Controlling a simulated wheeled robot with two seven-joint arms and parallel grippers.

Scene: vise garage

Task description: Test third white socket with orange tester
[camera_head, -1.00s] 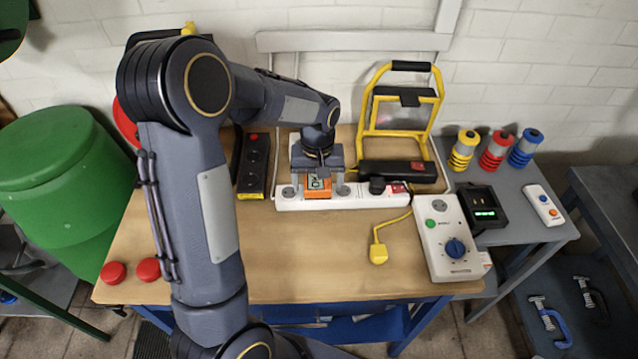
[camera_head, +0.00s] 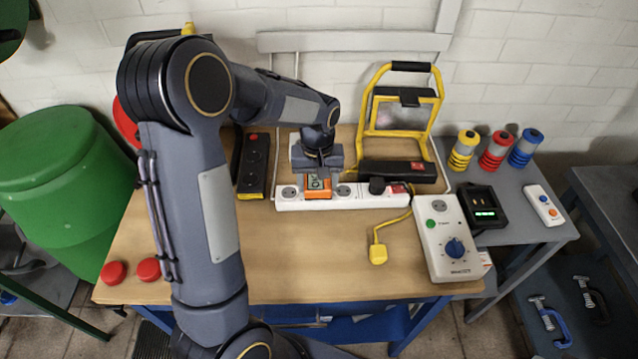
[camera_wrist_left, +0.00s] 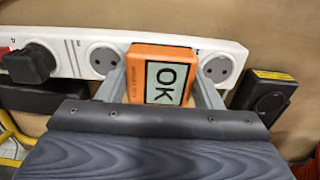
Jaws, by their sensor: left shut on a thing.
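The orange tester (camera_head: 319,187) stands on the white socket strip (camera_head: 381,202) and covers one socket. In the left wrist view its screen (camera_wrist_left: 167,83) reads OK. Bare white sockets show on both sides of it: one to the left (camera_wrist_left: 103,58) and one to the right (camera_wrist_left: 217,68). My left gripper (camera_head: 319,184) is shut on the tester, with one finger at each side of it. The tester's pins are hidden. A black plug (camera_head: 377,185) sits in the strip further right. My right gripper is not in view.
A black socket strip (camera_head: 253,164) lies to the left. A yellow work lamp (camera_head: 402,110) stands behind. A yellow plug (camera_head: 378,254) and a white control box (camera_head: 449,240) are on the right. The bench front is mostly clear, with red caps (camera_head: 148,269) at front left.

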